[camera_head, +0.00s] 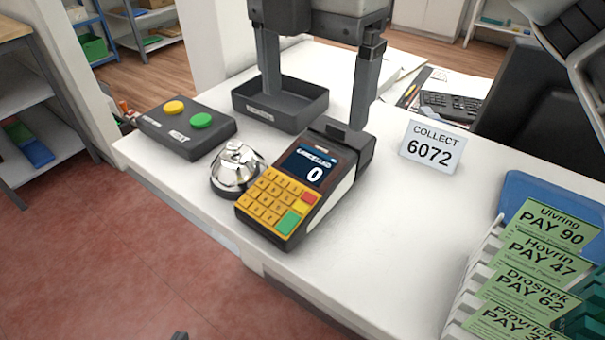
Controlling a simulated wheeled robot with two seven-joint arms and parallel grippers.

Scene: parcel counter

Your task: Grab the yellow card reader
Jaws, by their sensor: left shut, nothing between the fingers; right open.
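The card reader (276,202) stands on the white counter in the middle of the view. It has a yellow keypad, red and green keys, and a dark screen showing 0. My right gripper (315,111) hangs at the top centre, fingers pointing down and spread wide, nothing between them. Its right fingertip overlaps the reader's dark far end in the picture; I cannot tell whether they touch. Only a small dark tip of my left gripper (180,336) shows at the bottom edge, shut, well away from the reader.
A silver bell (236,167) stands close to the reader's left side. A button box (186,128) and a black tray (303,104) lie behind. A COLLECT 6072 sign (432,147) stands right. Green slips (545,226) fill a rack at far right.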

